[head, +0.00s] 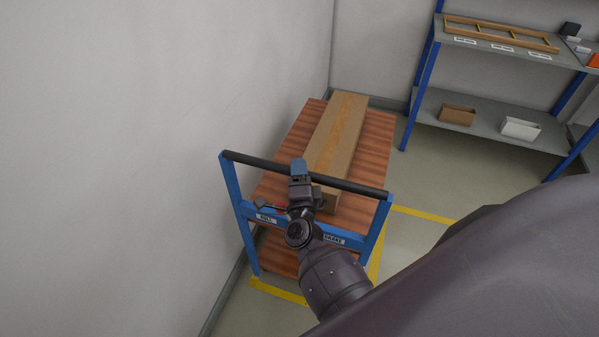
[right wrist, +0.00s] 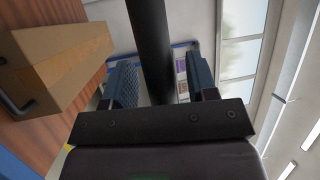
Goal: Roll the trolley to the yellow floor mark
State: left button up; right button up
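The trolley (head: 362,160) has a brown wood-look deck, a blue end frame and a black push handle (head: 250,161). It stands along the left wall, handle end towards me. Yellow floor lines (head: 279,291) show beside and below its near end; the trolley hides part of them. My right gripper (head: 299,172) is at the middle of the handle. In the right wrist view the handle (right wrist: 150,45) runs between the two fingers (right wrist: 163,88), with a gap on each side, so the gripper looks open around it. My left gripper is not in view.
A long cardboard box (head: 338,130) lies on the trolley deck. A blue and grey shelf (head: 470,115) with small boxes stands at the back right. The white wall (head: 150,150) is close along the trolley's left side. Floor is bare between trolley and shelf.

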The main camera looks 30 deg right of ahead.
jog(key=shift+s+a+f, duration=0.2)
jog(key=shift+s, duration=0.35)
jog(key=b+v, duration=0.1)
jog(key=v, duration=0.8)
jog(key=shift+s, duration=0.25)
jog(key=shift+a, duration=0.2)
